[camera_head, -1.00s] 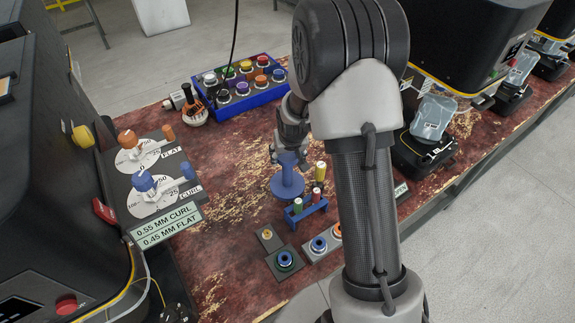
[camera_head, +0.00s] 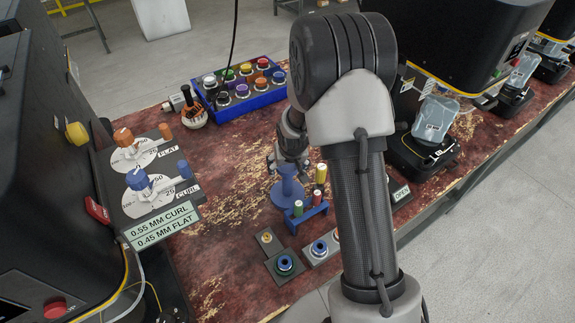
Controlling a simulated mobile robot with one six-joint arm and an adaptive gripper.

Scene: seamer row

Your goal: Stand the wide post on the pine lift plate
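A blue post (camera_head: 287,186) with a broad round disc at its foot stands upright on the worn red bench, and it may be the wide post. A blue rack (camera_head: 306,213) beside it holds several thin coloured pegs, including a yellow-topped one (camera_head: 321,174). My gripper (camera_head: 288,165) points down at the top of the blue post. Its fingers look apart, one on each side of the post top; contact is not clear. Small dark plates stand nearer: one greenish with a blue ring (camera_head: 285,265), one with a brass stud (camera_head: 266,238). Which is the pine lift plate is unclear.
A blue button box (camera_head: 240,92) stands at the back. A dial panel (camera_head: 150,178) with orange and blue knobs is at left, beside a black machine. My arm hides part of a grey plate (camera_head: 320,249) at right. Bare bench lies left of the post.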

